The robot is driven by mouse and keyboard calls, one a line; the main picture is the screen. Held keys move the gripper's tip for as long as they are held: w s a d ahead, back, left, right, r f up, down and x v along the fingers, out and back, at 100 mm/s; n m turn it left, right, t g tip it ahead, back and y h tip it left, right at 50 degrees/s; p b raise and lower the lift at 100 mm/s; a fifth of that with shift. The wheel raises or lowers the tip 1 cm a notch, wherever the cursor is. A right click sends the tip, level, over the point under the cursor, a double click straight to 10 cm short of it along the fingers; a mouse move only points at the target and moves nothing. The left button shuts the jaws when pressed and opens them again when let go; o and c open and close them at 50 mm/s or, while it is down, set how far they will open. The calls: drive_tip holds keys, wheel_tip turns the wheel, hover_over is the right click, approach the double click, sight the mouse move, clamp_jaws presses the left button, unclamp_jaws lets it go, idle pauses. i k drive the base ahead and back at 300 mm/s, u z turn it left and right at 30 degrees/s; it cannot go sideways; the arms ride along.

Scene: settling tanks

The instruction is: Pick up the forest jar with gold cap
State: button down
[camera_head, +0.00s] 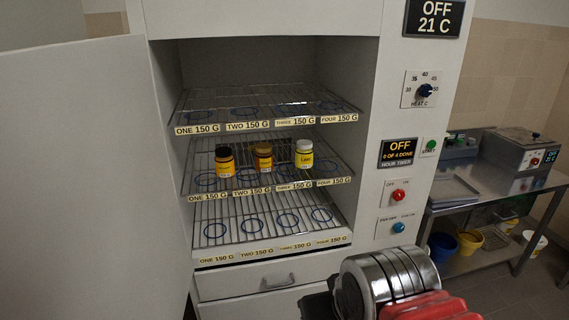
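Three small jars stand upright on the middle wire shelf of an open cabinet. The middle jar (263,160) is dark amber with a brownish-gold cap and a yellow label; it looks most like the forest jar, but its label is too small to read. Left of it is an orange-brown jar with a black cap (225,162). Right of it is a yellow jar with a white cap (304,155). The jars stand apart. Silver and red parts of my arm show at the bottom right, below the shelves; I make out no gripper fingertips.
The cabinet door (75,170) stands open at the left. The top shelf (265,107) and bottom shelf (268,225) are empty, with blue rings and labelled front strips. A drawer (270,280) is below. A control panel (400,153) and metal table (480,195) are at the right.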

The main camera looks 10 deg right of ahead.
sight(264, 152)
drive_tip(key=i, duration=1)
